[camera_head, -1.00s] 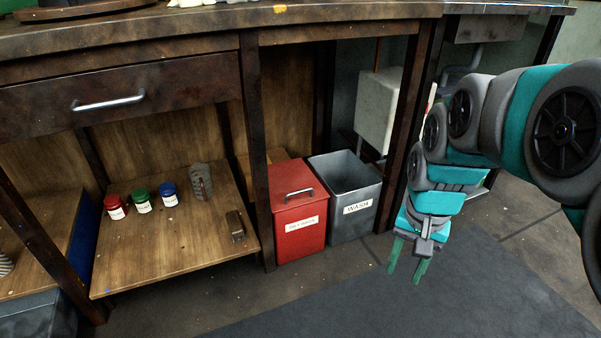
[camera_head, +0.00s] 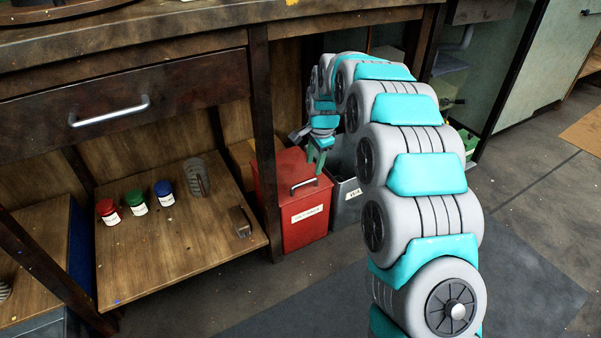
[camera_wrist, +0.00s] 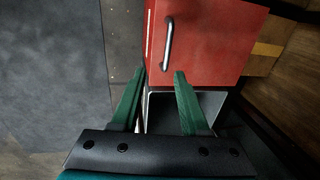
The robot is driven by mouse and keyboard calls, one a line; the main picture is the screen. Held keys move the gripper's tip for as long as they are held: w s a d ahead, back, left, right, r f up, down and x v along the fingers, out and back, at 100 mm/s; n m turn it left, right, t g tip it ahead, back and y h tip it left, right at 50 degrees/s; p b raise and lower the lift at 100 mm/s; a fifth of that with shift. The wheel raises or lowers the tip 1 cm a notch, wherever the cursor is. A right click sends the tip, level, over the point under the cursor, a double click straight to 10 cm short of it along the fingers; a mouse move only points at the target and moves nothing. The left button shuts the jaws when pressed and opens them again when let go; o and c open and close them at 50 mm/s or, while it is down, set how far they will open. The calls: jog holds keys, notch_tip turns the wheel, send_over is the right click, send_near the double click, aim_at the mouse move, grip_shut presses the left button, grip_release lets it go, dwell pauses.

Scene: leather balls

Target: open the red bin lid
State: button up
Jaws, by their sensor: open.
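The red bin (camera_head: 303,223) stands on the floor under the bench, its lid (camera_head: 283,172) down. The lid carries a metal handle (camera_head: 304,184), and the front has a white label. In the wrist view the lid (camera_wrist: 215,45) fills the upper middle, with the handle (camera_wrist: 168,45) near its left edge. My gripper (camera_head: 317,160) is at the lid's right rear, above the edge beside the grey bin. In the wrist view its green fingers (camera_wrist: 158,88) are apart and empty, just short of the handle's near end.
The grey open bin (camera_head: 345,208) stands right of the red bin, partly hidden by my arm. A bench leg (camera_head: 264,150) rises close on the left. A low wooden shelf (camera_head: 175,250) holds several small jars. Dark floor mat (camera_head: 300,300) is clear in front.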

aim_at(308, 181)
jog(key=f, duration=0.2)
jog(key=w+a+f, duration=0.1)
jog(key=f, duration=0.2)
jog(key=w+f, duration=0.1)
jog(key=f, duration=0.2)
jog(key=shift+w+a+b, duration=0.1)
jog(key=shift+a+b, duration=0.25)
grip_shut()
dwell(1.2)
